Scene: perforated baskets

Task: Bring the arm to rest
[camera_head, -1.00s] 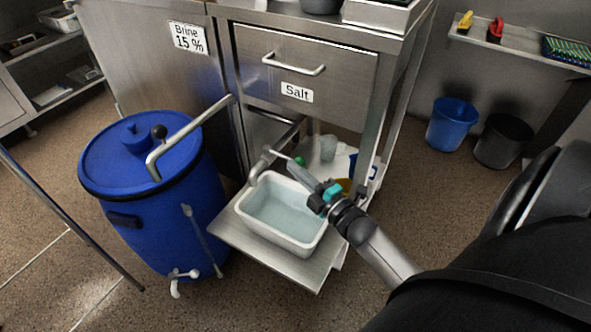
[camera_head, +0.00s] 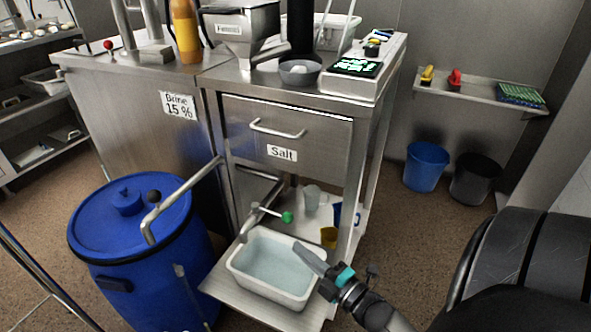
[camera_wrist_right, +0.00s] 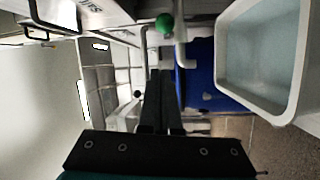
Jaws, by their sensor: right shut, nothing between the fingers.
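My right gripper (camera_head: 299,247) is shut and empty. In the head view its tips show over the right end of a white basin (camera_head: 232,270). The basin holds clear liquid and sits on a metal shelf under a spout (camera_head: 248,222). A lever with a green knob (camera_head: 287,217) is just beyond the fingertips, with a visible gap. In the right wrist view the closed dark fingers (camera_wrist_right: 160,78) point towards the metal cabinet, with the green knob (camera_wrist_right: 164,23) above them and the basin (camera_wrist_right: 222,55) at the right. My left gripper is not in view.
A blue barrel (camera_head: 125,235) with a bent pipe stands at the left. The steel counter (camera_head: 225,75) carries a scale (camera_head: 355,67) and a grey bowl (camera_head: 300,72). Blue (camera_head: 426,168) and black (camera_head: 474,180) bins stand at the right.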

